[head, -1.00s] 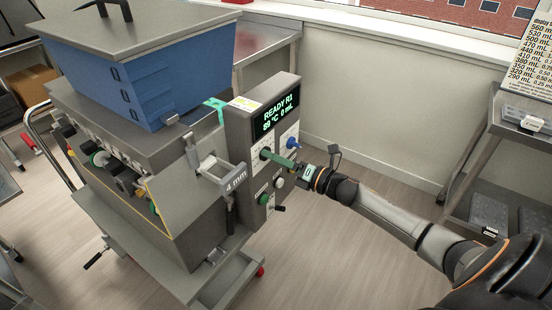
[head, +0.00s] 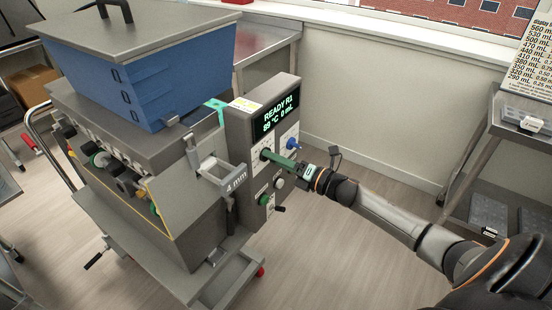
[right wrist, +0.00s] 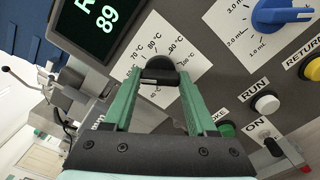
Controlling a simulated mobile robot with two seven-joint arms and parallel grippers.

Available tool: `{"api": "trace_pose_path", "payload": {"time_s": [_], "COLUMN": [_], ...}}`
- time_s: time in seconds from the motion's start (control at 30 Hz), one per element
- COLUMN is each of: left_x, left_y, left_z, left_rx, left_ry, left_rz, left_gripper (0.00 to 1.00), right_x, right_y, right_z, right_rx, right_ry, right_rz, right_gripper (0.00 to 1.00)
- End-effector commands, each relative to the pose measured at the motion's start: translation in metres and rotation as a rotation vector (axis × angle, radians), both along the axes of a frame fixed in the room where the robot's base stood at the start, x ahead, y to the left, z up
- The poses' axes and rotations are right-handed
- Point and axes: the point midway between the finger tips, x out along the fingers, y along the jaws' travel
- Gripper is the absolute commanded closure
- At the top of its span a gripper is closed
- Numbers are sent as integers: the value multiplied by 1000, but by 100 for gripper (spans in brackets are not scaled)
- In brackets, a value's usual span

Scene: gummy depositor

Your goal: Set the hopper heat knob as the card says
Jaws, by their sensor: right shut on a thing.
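The hopper heat knob (right wrist: 157,70) is black and sits on a white dial plate marked in °C, on the depositor's control panel (head: 243,130). My right gripper (right wrist: 155,78) has its green fingers on either side of the knob, shut on it. In the head view the right gripper (head: 267,155) reaches the panel from the right and hides the knob. Which mark the knob points at is hard to tell. The display (head: 276,112) above reads READY R1, 89 °C, 0 mL. My left gripper is not in view.
A blue volume knob (right wrist: 282,14) is beside the heat dial. A white RUN button (right wrist: 266,103) and a green button (right wrist: 227,130) are close by. A card of mL values (head: 531,60) stands at far right. The floor right of the depositor is open.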

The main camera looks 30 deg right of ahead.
Motion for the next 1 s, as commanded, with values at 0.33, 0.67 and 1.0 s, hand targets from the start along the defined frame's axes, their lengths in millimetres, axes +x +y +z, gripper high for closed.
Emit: {"api": "trace_pose_path", "payload": {"time_s": [0.33, 0.67, 1.0], "left_x": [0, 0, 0], "left_y": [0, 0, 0], "left_z": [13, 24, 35], "left_rx": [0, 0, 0], "left_ry": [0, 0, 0], "left_rz": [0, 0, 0], "left_gripper": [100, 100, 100], "right_x": [0, 0, 0], "right_y": [0, 0, 0], "right_z": [2, 2, 2], "right_rx": [275, 565, 859], "right_ry": [114, 235, 355], "right_rz": [0, -1, -1], "right_gripper": [98, 98, 98]}}
